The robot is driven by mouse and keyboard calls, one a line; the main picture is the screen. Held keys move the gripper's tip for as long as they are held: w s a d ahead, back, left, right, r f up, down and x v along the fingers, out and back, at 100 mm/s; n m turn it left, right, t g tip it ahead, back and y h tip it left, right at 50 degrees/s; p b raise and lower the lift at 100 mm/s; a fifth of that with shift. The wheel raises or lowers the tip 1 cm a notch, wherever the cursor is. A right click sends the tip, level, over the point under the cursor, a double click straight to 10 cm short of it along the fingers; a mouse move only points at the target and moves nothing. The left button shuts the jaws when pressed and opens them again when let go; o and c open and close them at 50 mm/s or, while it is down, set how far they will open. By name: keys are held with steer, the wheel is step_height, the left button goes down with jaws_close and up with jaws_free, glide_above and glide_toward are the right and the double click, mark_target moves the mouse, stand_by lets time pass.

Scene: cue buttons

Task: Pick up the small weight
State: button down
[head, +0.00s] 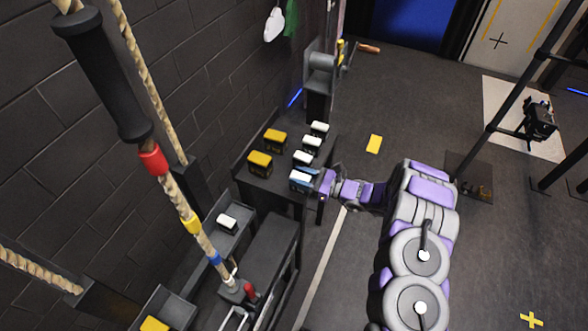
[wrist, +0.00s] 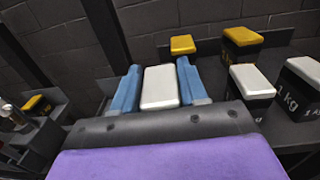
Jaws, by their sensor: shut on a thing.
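A small weight (head: 299,178) with a white top and dark body is at the near right end of the dark table. My gripper (head: 311,182), with blue fingers, reaches it from the right. In the wrist view my gripper (wrist: 159,70) is shut on this weight (wrist: 160,88), with one finger on each side of its white top. The weight's lower body is hidden in the wrist view, and I cannot tell whether it touches the table.
White-topped weights (head: 303,158) and yellow-topped weights (head: 260,160) stand close by on the table (head: 262,192). One in the wrist view (wrist: 305,72) is marked in kg. Lower trays (head: 205,245) and a hanging rope (head: 176,195) are at left.

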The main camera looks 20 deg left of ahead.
steer(key=s+d+r+p, duration=0.1)
steer(key=s+d, duration=0.6)
steer(key=d, duration=0.2)
steer(key=w+d+r+m+t+h, duration=0.1)
steer(key=w+d+r+m+t, duration=0.2)
steer(key=d+r, duration=0.6)
steer(key=w+d+r+m+t+h, duration=0.2)
steer(key=w+d+r+t, duration=0.4)
steer(key=d, duration=0.9)
step_height(320, 180, up, 3)
steer(key=shift+w+f+m+t, duration=0.1)
steer(key=shift+w+m+t, duration=0.2)
steer(key=shift+m, duration=0.5)
steer(key=shift+w, duration=0.1)
